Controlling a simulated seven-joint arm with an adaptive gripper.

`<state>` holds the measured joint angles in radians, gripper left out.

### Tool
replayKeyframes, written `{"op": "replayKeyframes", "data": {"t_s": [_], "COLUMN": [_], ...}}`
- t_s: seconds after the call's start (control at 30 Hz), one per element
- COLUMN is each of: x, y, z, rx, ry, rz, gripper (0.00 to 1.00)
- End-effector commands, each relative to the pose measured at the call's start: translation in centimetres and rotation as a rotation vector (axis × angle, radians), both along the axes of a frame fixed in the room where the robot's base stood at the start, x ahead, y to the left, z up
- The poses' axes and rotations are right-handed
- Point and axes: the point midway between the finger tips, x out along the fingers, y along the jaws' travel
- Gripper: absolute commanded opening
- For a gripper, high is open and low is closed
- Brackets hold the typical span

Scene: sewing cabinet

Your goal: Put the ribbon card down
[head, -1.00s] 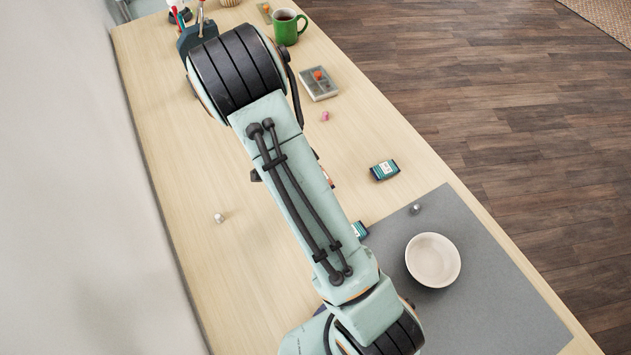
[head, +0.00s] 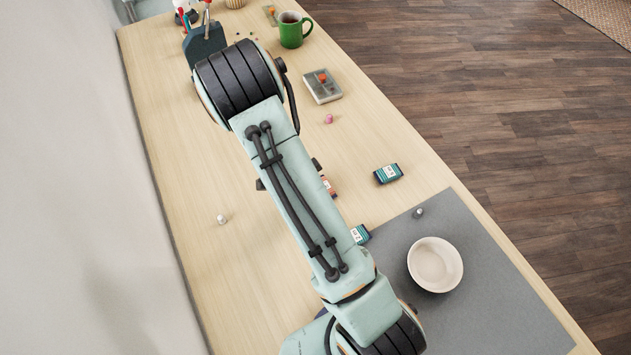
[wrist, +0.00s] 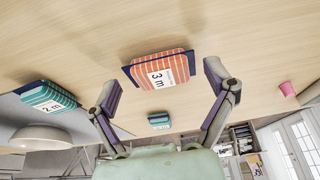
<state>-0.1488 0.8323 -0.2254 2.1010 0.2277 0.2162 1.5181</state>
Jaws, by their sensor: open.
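An orange striped ribbon card (wrist: 160,70) marked "3 m", with a dark blue backing, is in the wrist view and appears to lie on the table. My gripper (wrist: 163,80) is open, with one finger on each side of the card and gaps visible at both sides. In the head view only an edge of the orange card (head: 330,187) shows beside my forearm. A teal ribbon card (wrist: 48,96) marked "2 m" lies to the left in the wrist view. Another teal card (wrist: 159,120) shows between my fingers, farther off. In the head view, teal cards lie right of my arm (head: 388,173) and close against its outline (head: 360,233).
A white bowl (head: 435,264) and a small silvery thimble (head: 419,212) stand on the grey mat (head: 490,290). A pink thimble (head: 329,119), a grey box (head: 322,86) and a green mug (head: 292,31) stand farther back. A small white object (head: 221,219) is left of my arm.

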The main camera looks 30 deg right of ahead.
Motion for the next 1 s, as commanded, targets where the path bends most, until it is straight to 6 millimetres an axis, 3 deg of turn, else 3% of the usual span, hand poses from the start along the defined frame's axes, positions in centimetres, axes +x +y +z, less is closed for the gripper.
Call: {"op": "replayKeyframes", "data": {"t_s": [0.17,0.5,0.73,0.87,1.0], "x": [0.1,0.1,-0.3,-2.5,-7.6], "y": [0.8,3.7,4.7,6.1,8.4], "z": [2.1,9.1,11.7,14.7,19.2], "rx": [0.001,0.002,0.019,0.127,0.285], "ry": [-0.004,-0.005,0.01,0.078,0.162], "rz": [0.003,0.003,0.029,0.222,0.653], "gripper": [0.84,0.84,0.84,0.84,0.84]}}
